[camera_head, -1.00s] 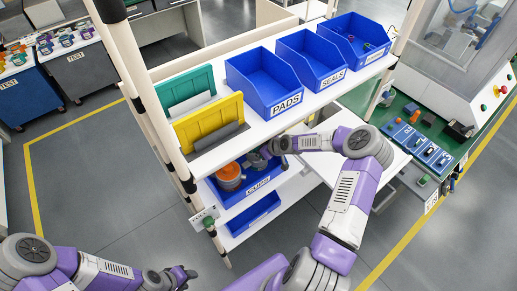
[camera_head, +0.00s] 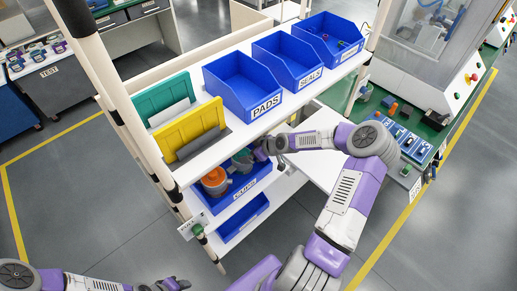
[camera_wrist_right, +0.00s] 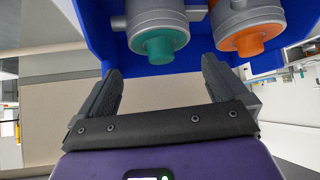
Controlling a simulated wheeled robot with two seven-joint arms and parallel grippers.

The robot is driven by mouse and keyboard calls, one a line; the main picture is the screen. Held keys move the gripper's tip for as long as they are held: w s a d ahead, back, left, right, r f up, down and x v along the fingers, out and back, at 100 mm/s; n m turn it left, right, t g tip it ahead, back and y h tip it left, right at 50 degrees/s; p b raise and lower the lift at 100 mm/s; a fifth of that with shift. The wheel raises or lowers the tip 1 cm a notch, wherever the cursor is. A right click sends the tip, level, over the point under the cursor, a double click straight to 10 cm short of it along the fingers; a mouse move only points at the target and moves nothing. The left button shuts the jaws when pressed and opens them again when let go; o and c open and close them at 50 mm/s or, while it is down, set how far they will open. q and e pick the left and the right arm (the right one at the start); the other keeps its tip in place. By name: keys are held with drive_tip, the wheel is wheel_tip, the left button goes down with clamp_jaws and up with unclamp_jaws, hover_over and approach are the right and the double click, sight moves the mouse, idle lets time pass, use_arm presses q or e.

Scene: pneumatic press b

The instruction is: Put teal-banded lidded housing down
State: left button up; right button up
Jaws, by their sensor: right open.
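The teal-banded lidded housing (camera_wrist_right: 160,40) is a grey body with a teal end, lying in a blue bin (camera_wrist_right: 92,22) in the right wrist view. In the head view it is the small grey and teal shape (camera_head: 243,161) in the blue bin (camera_head: 222,203) on the shelf below the top one. An orange-banded housing (camera_head: 214,181) is beside it, also in the right wrist view (camera_wrist_right: 246,38). My right gripper (camera_wrist_right: 161,66) is open and empty, its fingertips just short of the teal end. In the head view it is at the bin's right end (camera_head: 262,151). My left gripper (camera_head: 174,285) is low at left, fingers unclear.
The top shelf above the bin carries blue bins marked PADS (camera_head: 243,85) and SEALS (camera_head: 290,60), plus yellow (camera_head: 190,130) and teal (camera_head: 163,98) panels. Another blue bin (camera_head: 243,217) is on the lower shelf. A rack post (camera_head: 120,95) stands at left.

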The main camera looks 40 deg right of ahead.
drive_tip(key=shift+p+v, duration=0.35)
drive_tip(key=shift+v, duration=2.45)
